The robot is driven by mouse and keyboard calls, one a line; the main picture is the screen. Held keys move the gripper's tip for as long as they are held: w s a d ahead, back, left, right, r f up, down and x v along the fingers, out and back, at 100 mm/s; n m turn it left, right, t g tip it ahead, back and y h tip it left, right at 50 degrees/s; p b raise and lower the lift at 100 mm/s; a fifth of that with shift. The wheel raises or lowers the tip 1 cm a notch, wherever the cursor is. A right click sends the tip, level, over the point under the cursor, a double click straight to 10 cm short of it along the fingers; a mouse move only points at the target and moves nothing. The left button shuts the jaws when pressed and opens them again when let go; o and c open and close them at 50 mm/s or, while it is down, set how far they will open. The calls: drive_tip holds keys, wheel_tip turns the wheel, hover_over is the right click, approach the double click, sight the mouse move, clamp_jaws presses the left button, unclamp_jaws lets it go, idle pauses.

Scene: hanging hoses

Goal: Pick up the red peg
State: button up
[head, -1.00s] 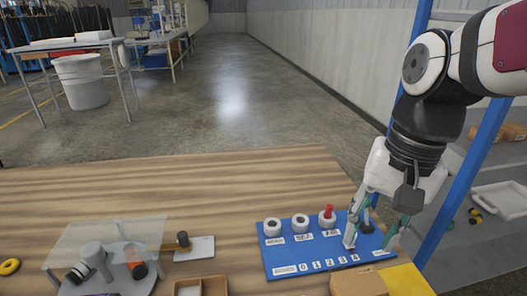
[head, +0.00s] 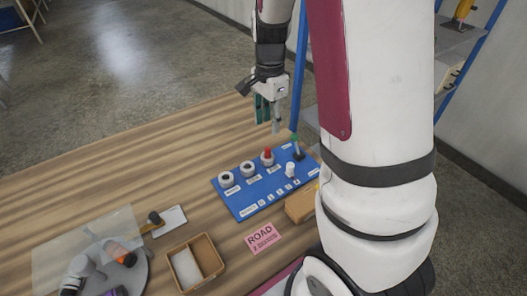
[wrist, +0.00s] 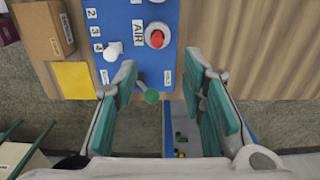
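The red peg (head: 267,152) stands upright in the rightmost of three white rings on the blue board (head: 238,205). In the wrist view the red peg (wrist: 157,38) shows from above inside its ring, beside the label "AIR". My gripper (head: 268,117) hangs above and beyond the far edge of the board, apart from the peg. In the wrist view my gripper (wrist: 167,80) is open, with nothing held between its fingers. A green-tipped lever (wrist: 151,95) shows lower down between the fingers, and nothing hides the peg there.
A white knob (head: 290,169) and the green-tipped lever stand on the board to the right of the peg. A cardboard box (head: 301,206) sits close by the board's right side. A divided wooden tray (head: 196,262) and a pink "ROAD" card (head: 263,238) lie nearer me.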

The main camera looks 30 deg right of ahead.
hover_over(268, 148)
drive_tip(key=f, duration=0.5)
drive_tip(key=shift+w+d, duration=0.15)
drive_tip(key=shift+w, duration=0.05)
drive_tip(key=shift+s+a+f+b, duration=0.1)
drive_tip(key=shift+f+b, duration=0.15)
drive_tip(key=shift+f, duration=1.1)
drive_tip(key=shift+s+a+f+b, duration=0.1)
drive_tip(key=shift+f+b, duration=0.1)
drive_tip(key=shift+f, duration=1.15)
clamp_jaws()
